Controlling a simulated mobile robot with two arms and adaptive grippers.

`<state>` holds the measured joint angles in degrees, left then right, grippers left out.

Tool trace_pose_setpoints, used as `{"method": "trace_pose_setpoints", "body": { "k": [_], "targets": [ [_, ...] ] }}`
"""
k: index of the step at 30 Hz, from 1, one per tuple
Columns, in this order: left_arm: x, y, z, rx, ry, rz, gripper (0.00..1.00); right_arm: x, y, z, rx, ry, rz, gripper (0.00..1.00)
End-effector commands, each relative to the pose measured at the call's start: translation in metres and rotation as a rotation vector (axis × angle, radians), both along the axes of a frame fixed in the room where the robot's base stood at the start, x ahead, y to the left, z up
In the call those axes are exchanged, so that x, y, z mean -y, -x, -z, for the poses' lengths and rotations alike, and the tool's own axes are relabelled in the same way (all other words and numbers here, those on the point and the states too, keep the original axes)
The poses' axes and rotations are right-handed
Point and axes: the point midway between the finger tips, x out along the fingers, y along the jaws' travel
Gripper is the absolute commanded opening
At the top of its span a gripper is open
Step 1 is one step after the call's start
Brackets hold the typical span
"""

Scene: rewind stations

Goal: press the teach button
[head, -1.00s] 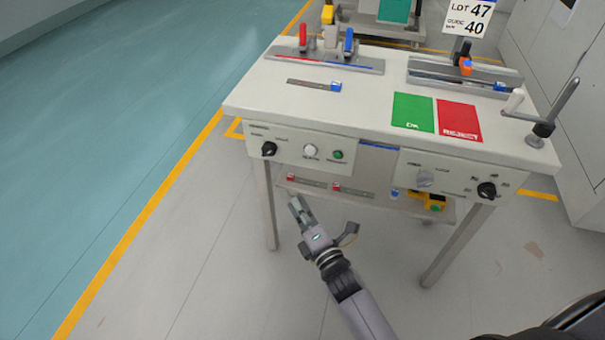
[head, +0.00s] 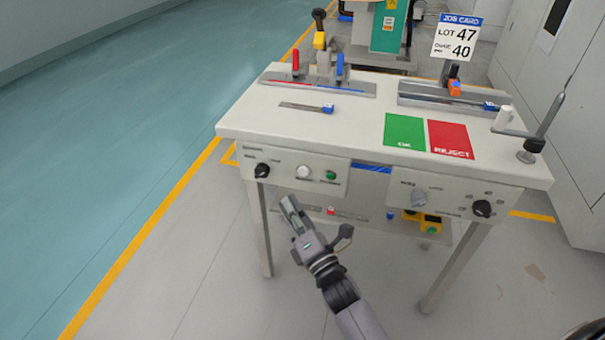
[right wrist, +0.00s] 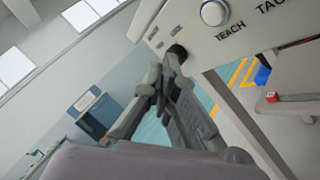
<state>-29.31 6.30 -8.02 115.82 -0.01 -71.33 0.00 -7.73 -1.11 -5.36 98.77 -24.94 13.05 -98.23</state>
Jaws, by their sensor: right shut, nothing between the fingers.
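The teach button is a round white button (head: 303,172) on the front left panel of the bench. In the right wrist view the white button (right wrist: 214,12) shows near the top edge, above the word TEACH. My right gripper (head: 289,203) is shut and empty, below and slightly left of the button, apart from it in the head view. In the right wrist view its closed fingertips (right wrist: 170,62) lie left of and below the button, in front of a black knob (right wrist: 178,52). My left gripper is not in view.
A green button (head: 330,175) sits right of the white one, and a black knob (head: 262,171) left. The right panel (head: 450,196) carries more knobs. A lower shelf (head: 370,222) holds small parts. The bench legs stand either side; the floor in front is clear.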

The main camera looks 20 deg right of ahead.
Motion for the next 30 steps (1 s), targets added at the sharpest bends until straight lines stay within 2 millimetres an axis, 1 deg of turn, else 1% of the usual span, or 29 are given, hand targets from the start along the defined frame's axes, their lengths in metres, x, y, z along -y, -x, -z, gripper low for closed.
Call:
{"method": "trace_pose_setpoints", "body": {
  "k": [1,6,13,18,30],
  "targets": [
    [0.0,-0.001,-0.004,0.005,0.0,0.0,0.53,0.005,-0.007,0.0,0.003,0.003,0.0,0.0],
    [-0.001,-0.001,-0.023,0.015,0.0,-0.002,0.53,0.019,-0.028,0.001,0.001,0.002,0.0,0.0],
    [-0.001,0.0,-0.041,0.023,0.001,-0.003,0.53,0.032,-0.047,0.001,0.0,0.0,0.0,0.0],
    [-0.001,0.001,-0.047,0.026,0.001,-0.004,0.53,0.036,-0.053,0.0,-0.002,0.0,0.001,0.0],
    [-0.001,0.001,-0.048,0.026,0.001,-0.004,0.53,0.036,-0.053,0.0,-0.002,-0.001,0.001,0.0]
  ]
}}
